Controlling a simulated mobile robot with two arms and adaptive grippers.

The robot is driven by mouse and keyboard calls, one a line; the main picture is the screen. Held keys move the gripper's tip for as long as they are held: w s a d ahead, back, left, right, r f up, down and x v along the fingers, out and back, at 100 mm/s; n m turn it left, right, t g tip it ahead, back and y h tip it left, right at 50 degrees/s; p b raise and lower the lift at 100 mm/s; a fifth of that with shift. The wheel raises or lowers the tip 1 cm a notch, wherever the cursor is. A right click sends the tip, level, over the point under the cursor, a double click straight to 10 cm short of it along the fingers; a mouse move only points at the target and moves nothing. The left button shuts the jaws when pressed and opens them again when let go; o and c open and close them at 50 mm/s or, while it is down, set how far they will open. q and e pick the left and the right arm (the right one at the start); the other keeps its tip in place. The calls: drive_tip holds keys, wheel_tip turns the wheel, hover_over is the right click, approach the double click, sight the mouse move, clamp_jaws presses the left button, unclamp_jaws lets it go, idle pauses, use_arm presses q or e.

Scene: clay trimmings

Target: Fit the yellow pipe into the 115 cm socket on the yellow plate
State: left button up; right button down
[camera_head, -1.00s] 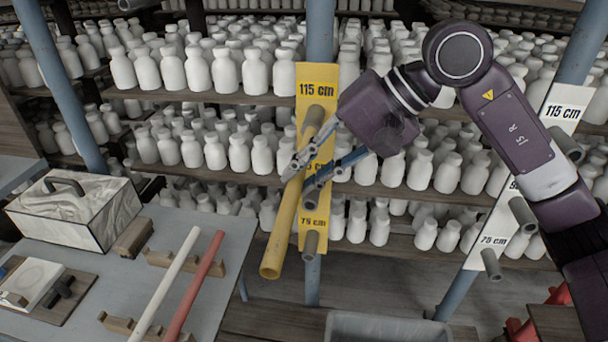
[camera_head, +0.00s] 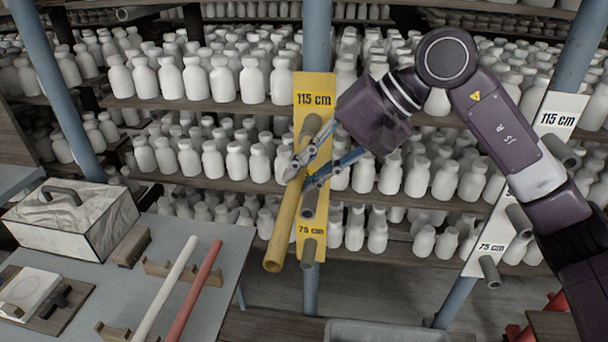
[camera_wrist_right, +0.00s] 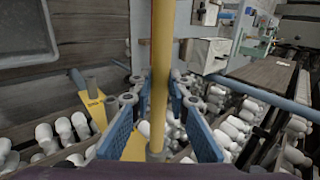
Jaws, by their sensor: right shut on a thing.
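The yellow plate (camera_head: 312,90) is fixed to a blue post, with a 115 cm label at its top and a 75 cm label low down. The yellow pipe (camera_head: 283,228) slants up in front of it, its upper end at the 115 cm socket (camera_head: 312,124). I cannot tell whether the end is inside. My right gripper (camera_head: 304,172) is shut around the pipe's upper part. In the right wrist view the pipe (camera_wrist_right: 161,50) runs between the blue finger pads (camera_wrist_right: 160,112), and its far end meets a grey ring near the plate. My left gripper is out of view.
Lower grey sockets (camera_head: 308,250) project from the yellow plate. A white plate (camera_head: 560,110) with grey sockets stands at right. Shelves of white bottles (camera_head: 215,160) lie behind. A table at left holds a white pipe (camera_head: 165,285), a red pipe (camera_head: 195,290) and a marbled box (camera_head: 70,225).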

drive_tip(key=shift+w+d+p, duration=0.25)
drive_tip(key=shift+w+p, duration=0.1)
drive_tip(key=shift+w, duration=0.95)
drive_tip(key=shift+w+d+p, duration=0.25)
drive_tip(key=shift+w+p, duration=0.1)
drive_tip(key=shift+w, duration=0.9)
drive_tip(key=c, duration=1.7)
unclamp_jaws()
drive_tip(key=shift+c, duration=0.2)
drive_tip(key=v, duration=1.2)
drive_tip(key=shift+f, duration=0.1)
